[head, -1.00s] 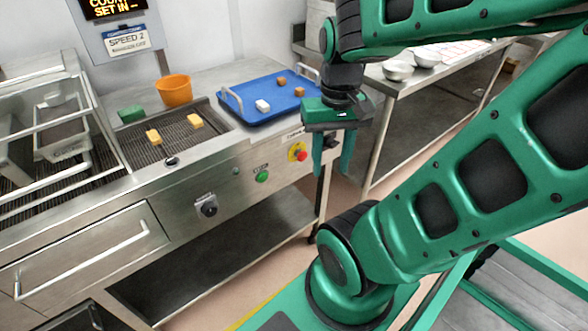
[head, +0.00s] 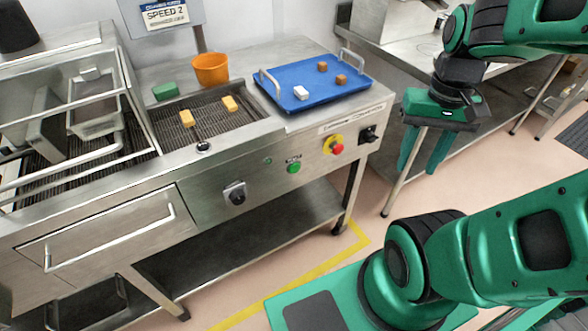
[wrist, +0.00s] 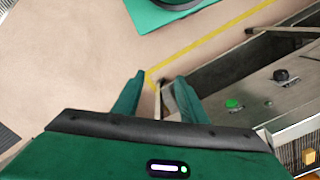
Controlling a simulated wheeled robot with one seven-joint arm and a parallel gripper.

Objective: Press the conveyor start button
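The green start button (head: 293,167) is on the steel front panel of the conveyor unit (head: 225,190), under a small label. It also shows in the wrist view (wrist: 233,104), right of my fingers. A red emergency-style button on a yellow plate (head: 334,145) is to its right in the head view, and a black rotary knob (head: 236,194) is to its left. My gripper (head: 421,168) points down, right of the panel and apart from it. In the wrist view my two fingers (wrist: 155,97) are spread with a gap between them, and nothing is held.
A blue tray (head: 345,97) with small blocks sits on the unit's top. An orange bucket (head: 210,69) and a green block (head: 166,91) stand by the conveyor belt (head: 180,128). A black switch (head: 369,134) is at the panel's right end. Floor beside my gripper is clear.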

